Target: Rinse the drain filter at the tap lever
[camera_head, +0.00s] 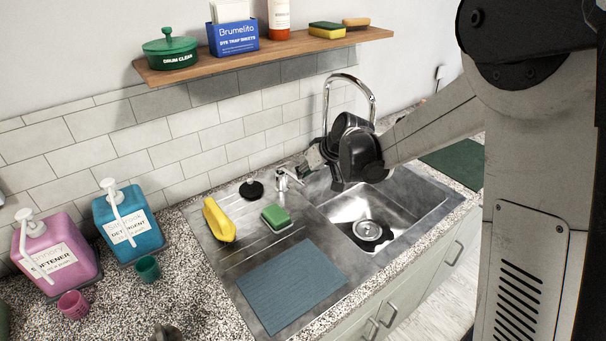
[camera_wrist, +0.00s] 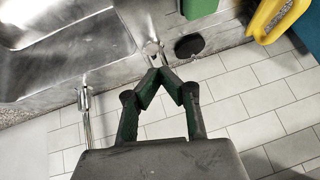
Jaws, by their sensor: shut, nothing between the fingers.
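The metal drain filter (camera_head: 367,228) sits at the bottom of the sink basin (camera_head: 342,208), with dark patches around it. The chrome tap lever (camera_head: 284,178) stands on the sink's back ledge, left of the tall curved tap (camera_head: 372,97). My gripper (camera_head: 303,168) is shut and empty, close to the lever at its right. In the wrist view the fingertips of my gripper (camera_wrist: 163,72) meet just beside the lever (camera_wrist: 151,50); whether they touch it I cannot tell. The arm hides part of the tap's base. The filter is not clearly visible in the wrist view.
Pink (camera_head: 57,252) and blue (camera_head: 128,222) jugs stand left. A wooden shelf (camera_head: 285,49) overhangs the back.

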